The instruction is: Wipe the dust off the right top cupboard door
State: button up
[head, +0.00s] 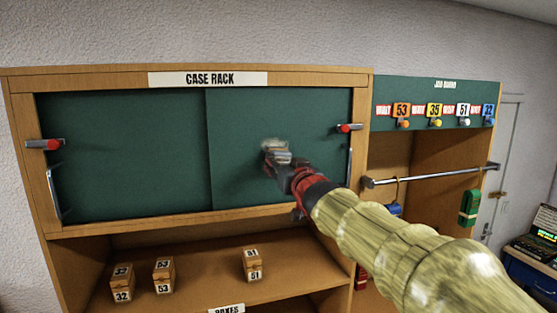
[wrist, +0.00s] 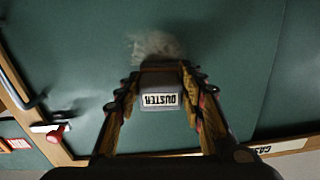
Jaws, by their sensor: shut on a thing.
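The right top cupboard door (head: 240,120) is a dark green panel under the CASE RACK sign; its green face also fills much of the wrist view (wrist: 75,45). My gripper (head: 281,163) is in front of this door, right of its middle. It is shut on a duster (head: 276,147), a grey block with pale bristles. In the wrist view my gripper (wrist: 160,88) has a finger on each side of the duster (wrist: 158,100), whose label reads upside down. The bristles are at or close to the door; I cannot tell if they touch. I cannot make out dust.
The left green door (head: 120,155) is beside it. Red-tipped latches (head: 348,128) and (head: 45,144) sit on the frame's sides, with a metal handle (head: 350,175) at right. Small numbered boxes (head: 163,275) stand on the shelf below. A metal rail (head: 430,176) juts out at right.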

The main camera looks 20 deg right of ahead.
jog(key=shift+d+r+p, duration=0.15)
jog(key=shift+d+p, duration=0.85)
jog(key=shift+p, duration=0.4)
jog(key=shift+d+r, duration=0.7)
jog(key=shift+d, duration=2.15)
jog(key=shift+a+f+b, duration=0.1)
jog(key=shift+a+b, duration=2.3)
jog(key=shift+a, duration=1.3)
jog(key=shift+a+b, duration=2.05)
jog(key=shift+b, duration=0.05)
jog(key=shift+s, duration=0.1)
jog(key=shift+s, duration=2.8)
